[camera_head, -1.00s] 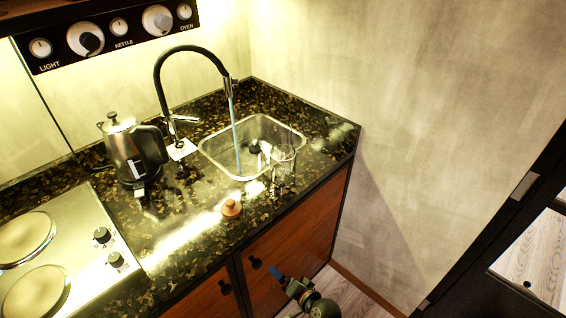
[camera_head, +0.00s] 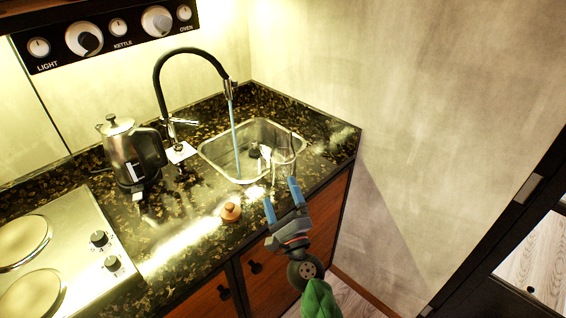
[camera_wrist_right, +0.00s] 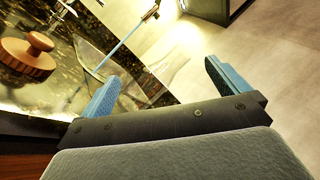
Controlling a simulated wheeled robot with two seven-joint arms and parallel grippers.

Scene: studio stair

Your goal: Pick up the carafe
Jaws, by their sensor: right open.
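The carafe (camera_head: 284,158) is clear glass and hard to make out. It stands on the dark counter at the front right edge of the sink. In the right wrist view, its faint glass outline (camera_wrist_right: 165,68) shows beyond and between my fingers. My right gripper (camera_head: 281,195) is open and empty, its blue fingers pointing at the carafe from the counter's front edge; in the right wrist view the open fingers (camera_wrist_right: 160,76) frame part of the glass. I cannot tell the exact gap. My left gripper is out of view.
A round wooden lid (camera_head: 230,212) lies on the counter left of my right gripper. Water runs from the black faucet (camera_head: 190,52) into the steel sink (camera_head: 213,158). A steel kettle (camera_head: 120,150) and a hob (camera_head: 75,250) are further left. A wall (camera_head: 400,120) stands right.

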